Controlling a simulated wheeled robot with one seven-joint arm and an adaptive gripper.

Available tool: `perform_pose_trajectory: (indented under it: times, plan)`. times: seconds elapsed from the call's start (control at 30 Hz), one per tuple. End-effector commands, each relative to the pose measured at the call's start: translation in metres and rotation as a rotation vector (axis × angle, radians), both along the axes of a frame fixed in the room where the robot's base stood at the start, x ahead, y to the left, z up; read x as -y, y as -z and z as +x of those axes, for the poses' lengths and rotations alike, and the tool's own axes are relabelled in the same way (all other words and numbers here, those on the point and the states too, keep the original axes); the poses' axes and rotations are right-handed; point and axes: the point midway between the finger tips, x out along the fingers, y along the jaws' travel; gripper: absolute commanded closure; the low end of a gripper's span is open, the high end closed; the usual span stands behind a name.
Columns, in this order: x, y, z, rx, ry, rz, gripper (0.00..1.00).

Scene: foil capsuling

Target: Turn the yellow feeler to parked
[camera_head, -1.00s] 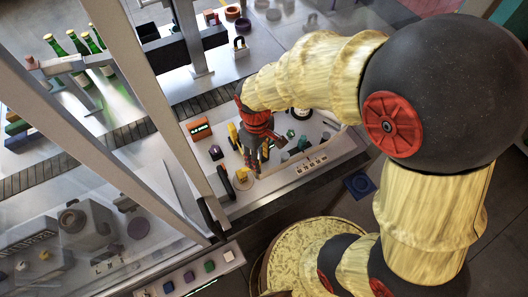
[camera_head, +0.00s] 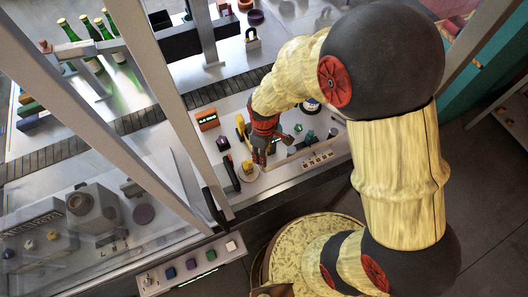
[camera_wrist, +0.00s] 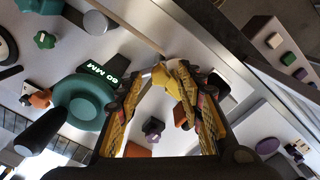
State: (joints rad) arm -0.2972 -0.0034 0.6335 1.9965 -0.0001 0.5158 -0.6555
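The yellow feeler appears as a small yellow piece (camera_head: 249,168) on the machine's light deck in the head view. My gripper (camera_head: 261,160) points down just to its right. In the wrist view a yellow piece (camera_wrist: 160,76) shows between the tips of my gripper (camera_wrist: 158,84). The two fingers stand apart, with the deck and a purple knob (camera_wrist: 152,128) visible between them. The yellow piece lies close to the right fingertip; I cannot tell whether they touch. Another yellow part (camera_head: 240,126) stands farther back, partly beside my wrist.
An orange box with a lit display (camera_head: 207,119) and a dark upright handle (camera_head: 232,175) stand left of my gripper. A green round part with a black handle (camera_wrist: 80,103) is close to the left finger. A metal frame post (camera_head: 185,110) rises on the left.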

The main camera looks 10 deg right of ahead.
Motion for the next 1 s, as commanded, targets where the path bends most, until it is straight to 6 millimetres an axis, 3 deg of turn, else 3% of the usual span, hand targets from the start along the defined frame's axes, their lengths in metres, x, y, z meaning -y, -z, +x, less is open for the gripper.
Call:
perform_pose_trajectory:
  times: [0.27, 0.9, 1.0]
  plan:
    - [0.0000, 0.0016, 0.0003, 0.001, 0.000, 0.001, 0.63]
    - [0.0000, 0.0013, 0.0003, 0.001, 0.000, 0.000, 0.99]
    - [0.0000, 0.0013, 0.0003, 0.001, 0.000, 0.000, 1.00]
